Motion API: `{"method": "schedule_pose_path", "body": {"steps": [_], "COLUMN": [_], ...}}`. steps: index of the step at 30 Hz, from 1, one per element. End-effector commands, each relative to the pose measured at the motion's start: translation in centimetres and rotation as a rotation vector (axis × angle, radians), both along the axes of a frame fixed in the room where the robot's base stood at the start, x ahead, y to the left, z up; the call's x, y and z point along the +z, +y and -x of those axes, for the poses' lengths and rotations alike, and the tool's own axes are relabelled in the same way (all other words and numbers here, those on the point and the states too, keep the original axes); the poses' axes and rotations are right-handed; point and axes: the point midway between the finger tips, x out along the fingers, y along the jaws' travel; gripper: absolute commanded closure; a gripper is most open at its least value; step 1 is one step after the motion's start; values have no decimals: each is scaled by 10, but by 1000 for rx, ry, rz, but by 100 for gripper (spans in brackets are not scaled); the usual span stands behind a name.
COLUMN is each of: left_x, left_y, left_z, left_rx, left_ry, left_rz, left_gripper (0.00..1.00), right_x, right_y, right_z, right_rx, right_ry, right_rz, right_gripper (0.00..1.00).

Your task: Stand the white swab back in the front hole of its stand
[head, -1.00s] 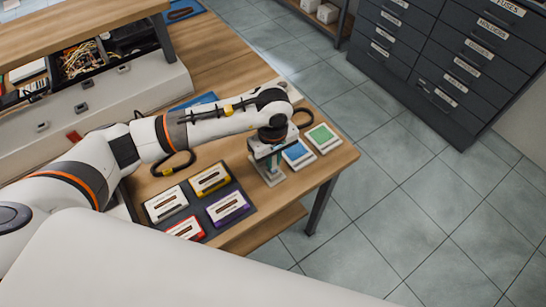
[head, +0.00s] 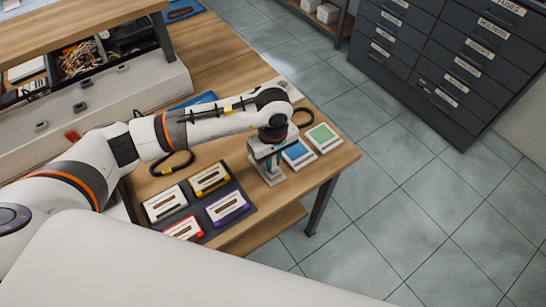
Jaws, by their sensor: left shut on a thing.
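My left arm reaches in from the left over the wooden table. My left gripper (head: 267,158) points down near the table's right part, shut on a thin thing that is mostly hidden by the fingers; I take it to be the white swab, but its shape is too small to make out. A small grey stand (head: 273,178) is on the table directly under the gripper. Its holes cannot be made out, and I cannot tell whether the swab touches it. My right gripper is not in view.
A blue-topped box (head: 298,153) and a green-topped box (head: 322,137) stand close to the right of the gripper. A dark tray (head: 208,197) with several labelled boxes lies to the left. The table's right edge is near. Dark drawer cabinets stand beyond open floor.

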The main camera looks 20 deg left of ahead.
Motion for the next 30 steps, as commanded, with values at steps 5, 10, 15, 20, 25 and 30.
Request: {"method": "schedule_pose_path", "body": {"steps": [5, 10, 15, 20, 25, 30], "left_x": [0, -1, -3, -4, -6, -7], "left_y": [0, 0, 0, 0, 0, 0], "left_z": [0, 0, 0, 0, 0, 0], "left_rx": [0, 0, 0, 0, 0, 0], "left_ry": [0, 0, 0, 0, 0, 0], "left_rz": [0, 0, 0, 0, 0, 0], "left_gripper": [100, 100, 100, 100, 100, 100], "right_x": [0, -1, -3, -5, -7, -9], "right_y": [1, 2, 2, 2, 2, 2], "right_z": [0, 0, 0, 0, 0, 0], "right_rx": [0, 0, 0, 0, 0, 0], "right_ry": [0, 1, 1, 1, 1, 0], "right_rz": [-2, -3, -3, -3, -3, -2], "right_gripper": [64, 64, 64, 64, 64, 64]}}
